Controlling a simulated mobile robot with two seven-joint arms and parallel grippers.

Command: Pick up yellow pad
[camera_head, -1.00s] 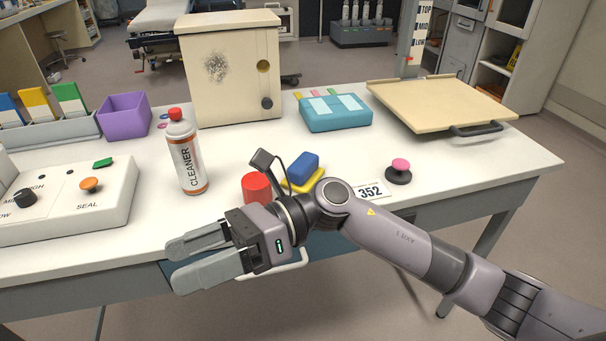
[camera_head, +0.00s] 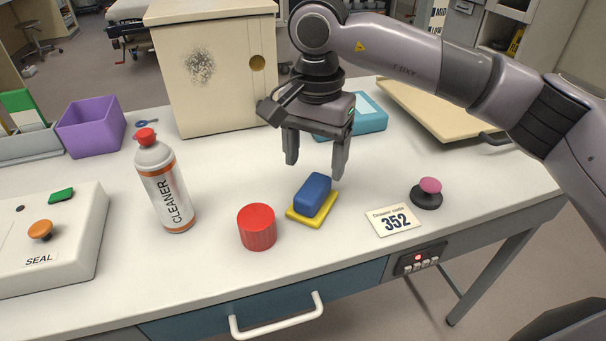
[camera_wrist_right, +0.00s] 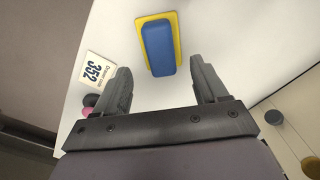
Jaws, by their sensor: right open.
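The yellow pad (camera_head: 318,216) lies flat on the white table, with a blue block (camera_head: 313,193) on top of it that hides most of its surface. In the right wrist view the yellow pad (camera_wrist_right: 177,36) shows as a rim around the blue block (camera_wrist_right: 157,48). My right gripper (camera_head: 314,170) is open and empty, fingers pointing down, above and just behind the pad and block. In the right wrist view the gripper's two fingers (camera_wrist_right: 160,82) are spread, with the block beyond their tips. My left gripper is not in view.
A red cylinder (camera_head: 257,228) stands just left of the pad. A cleaner can (camera_head: 163,182) stands farther left. A card reading 352 (camera_head: 394,221) and a pink knob (camera_head: 428,192) are to the right. A cream cabinet (camera_head: 215,80) and a teal case (camera_head: 371,115) stand behind.

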